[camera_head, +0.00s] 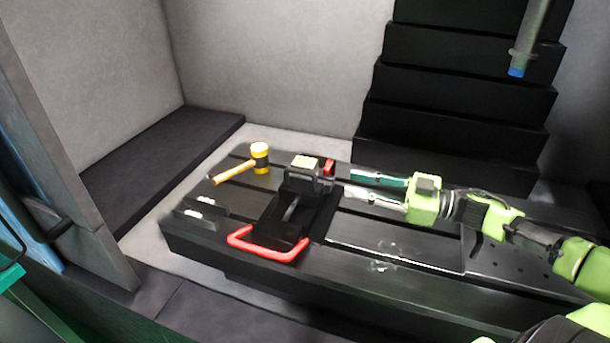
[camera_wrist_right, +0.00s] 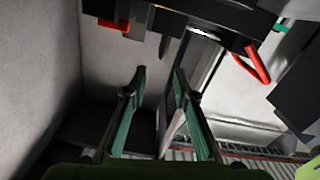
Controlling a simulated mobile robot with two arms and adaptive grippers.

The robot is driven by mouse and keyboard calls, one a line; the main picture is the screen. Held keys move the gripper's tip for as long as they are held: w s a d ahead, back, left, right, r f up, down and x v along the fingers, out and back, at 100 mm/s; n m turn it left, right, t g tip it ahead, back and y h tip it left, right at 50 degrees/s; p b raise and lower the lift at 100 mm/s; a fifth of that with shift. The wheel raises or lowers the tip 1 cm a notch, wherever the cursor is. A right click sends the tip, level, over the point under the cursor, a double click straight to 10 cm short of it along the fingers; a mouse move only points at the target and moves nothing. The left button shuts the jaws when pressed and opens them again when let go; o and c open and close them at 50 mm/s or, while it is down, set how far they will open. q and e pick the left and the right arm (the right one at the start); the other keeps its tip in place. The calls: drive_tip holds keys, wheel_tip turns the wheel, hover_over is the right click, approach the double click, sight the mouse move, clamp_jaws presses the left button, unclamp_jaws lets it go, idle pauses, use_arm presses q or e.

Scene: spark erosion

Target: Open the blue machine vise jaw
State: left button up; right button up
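The machine vise (camera_head: 293,205) lies on the slotted table. It looks black rather than blue, with a red U-shaped handle (camera_head: 268,246) at its near end and a small red part at its far end. A pale block (camera_head: 304,162) sits at the top of its jaw end. My right gripper (camera_head: 350,181) comes in from the right, its fingers pointing at the vise's jaw end, just beside it. In the right wrist view its two fingers (camera_wrist_right: 160,78) are apart with nothing between them; the vise's red handle (camera_wrist_right: 257,65) shows at upper right. My left gripper is not in view.
A yellow-headed mallet (camera_head: 259,157) lies on the slotted table (camera_head: 400,262) left of the vise. Small metal pieces (camera_head: 202,208) lie nearer. A black stepped column (camera_head: 455,105) rises behind; a grey rod with a blue tip (camera_head: 528,40) hangs at upper right. Grey walls enclose the left.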

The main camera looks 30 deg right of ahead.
sight(304, 173)
drive_tip(key=x, duration=0.4)
drive_tip(key=p+x, duration=0.1)
drive_tip(key=x, duration=0.7)
drive_tip(key=shift+s+a+r, duration=0.1)
drive_tip(key=shift+s+r, duration=0.05)
drive_tip(key=shift+r, duration=0.15)
drive_tip(key=shift+p+x, duration=0.3)
drive_tip(key=shift+x, duration=0.45)
drive_tip(key=shift+f, duration=0.15)
drive_tip(key=shift+s+a, duration=0.1)
clamp_jaws()
